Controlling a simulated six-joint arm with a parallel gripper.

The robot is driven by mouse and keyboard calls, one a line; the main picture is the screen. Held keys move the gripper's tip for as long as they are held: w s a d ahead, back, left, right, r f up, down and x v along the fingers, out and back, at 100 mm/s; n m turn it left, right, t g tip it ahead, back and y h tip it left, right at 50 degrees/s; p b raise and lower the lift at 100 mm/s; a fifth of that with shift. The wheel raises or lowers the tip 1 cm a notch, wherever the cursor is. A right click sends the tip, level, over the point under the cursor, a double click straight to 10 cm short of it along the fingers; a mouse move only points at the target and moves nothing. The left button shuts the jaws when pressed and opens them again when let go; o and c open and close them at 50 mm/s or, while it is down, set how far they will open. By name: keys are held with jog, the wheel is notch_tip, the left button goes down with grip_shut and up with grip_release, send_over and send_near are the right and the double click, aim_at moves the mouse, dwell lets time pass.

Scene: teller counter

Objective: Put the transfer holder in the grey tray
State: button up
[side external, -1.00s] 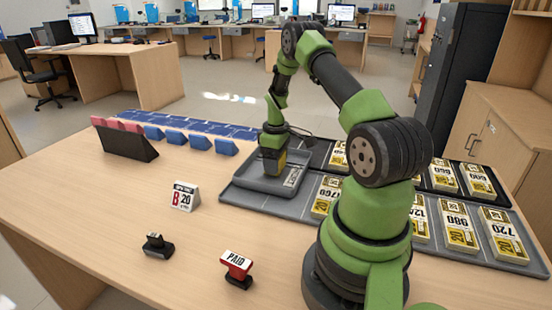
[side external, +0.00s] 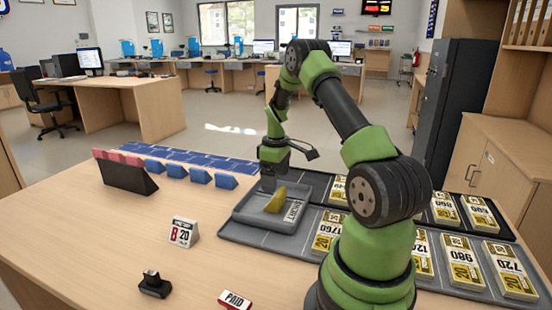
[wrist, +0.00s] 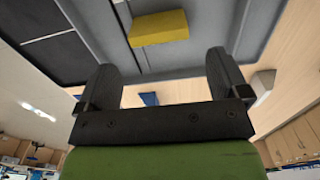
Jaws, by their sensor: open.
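A yellow wedge-shaped piece, which I take to be the transfer holder (side external: 275,201), lies in the grey tray (side external: 243,217) in the side view. In the wrist view the yellow piece (wrist: 158,28) shows as a block on the grey tray floor, beyond my fingertips. My gripper (side external: 269,184) is just behind and above it, apart from it. In the wrist view my gripper (wrist: 163,82) is open, with nothing between its two fingers. A white label (side external: 294,210) lies in the tray's right part; its lettering is hard to read.
Trays of banded note bundles (side external: 463,262) lie to the right. A row of blue wedges (side external: 176,168) and a dark rack (side external: 126,178) with pink pieces stand at left. A "B 20" sign (side external: 183,232), a black stamp (side external: 154,284) and a PAID stamp (side external: 236,300) stand in front.

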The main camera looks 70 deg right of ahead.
jog(key=w+a+r+m+t, duration=0.2)
jog(key=a+r+t, duration=0.1)
jog(key=a+r, duration=1.45)
jog(key=s+a+r+m+t+y, duration=0.2)
jog(key=s+a+r+t, duration=0.2)
jog(key=s+a, duration=0.8)
jog(key=shift+s+a+r, duration=0.15)
jog(key=shift+a+r, duration=0.5)
jog(key=shift+r, duration=0.05)
